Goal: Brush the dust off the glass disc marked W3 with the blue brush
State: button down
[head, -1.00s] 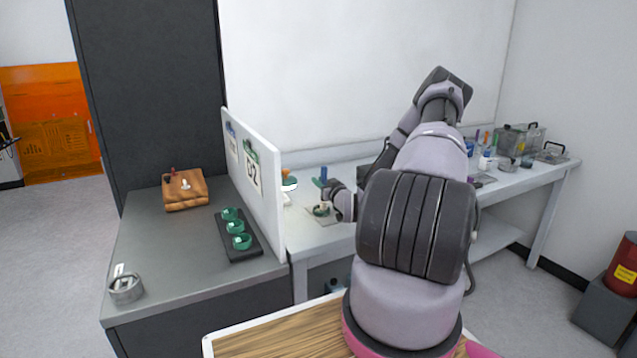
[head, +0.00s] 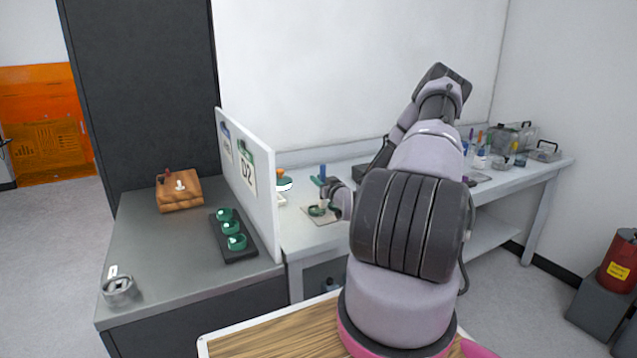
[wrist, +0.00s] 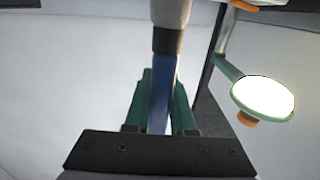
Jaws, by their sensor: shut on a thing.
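My gripper (wrist: 158,100) is shut on the blue brush (wrist: 162,85). In the wrist view its blue shaft stands between green fingers, with a dark band and a pale grey end at the top. In the head view the brush (head: 322,170) shows as a small upright blue piece beside my gripper (head: 319,182), above the side table. Just below is a green-rimmed disc (head: 317,211) on a beige mat (head: 328,220). Its marking and any dust are too small to read, so I cannot tell if it is W3. Contact between bristles and disc cannot be seen.
A lamp with a bright oval face (wrist: 264,97) stands near the gripper. A white divider (head: 262,215) marked D2 separates the left bench, with its black tray (head: 243,253) of green rings, wooden block (head: 180,200) and metal ring (head: 119,291). Bottles (head: 480,160) stand far right.

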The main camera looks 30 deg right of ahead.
jog(key=shift+r, duration=0.2)
jog(key=w+a, duration=0.2)
jog(key=shift+a, duration=0.4)
dwell(0.4)
jog(key=shift+r, duration=0.1)
jog(key=shift+r, duration=2.9)
jog(key=shift+f, duration=0.1)
notch_tip(320, 180, down, 6)
jog(key=shift+a, duration=0.4)
jog(key=shift+f, duration=0.45)
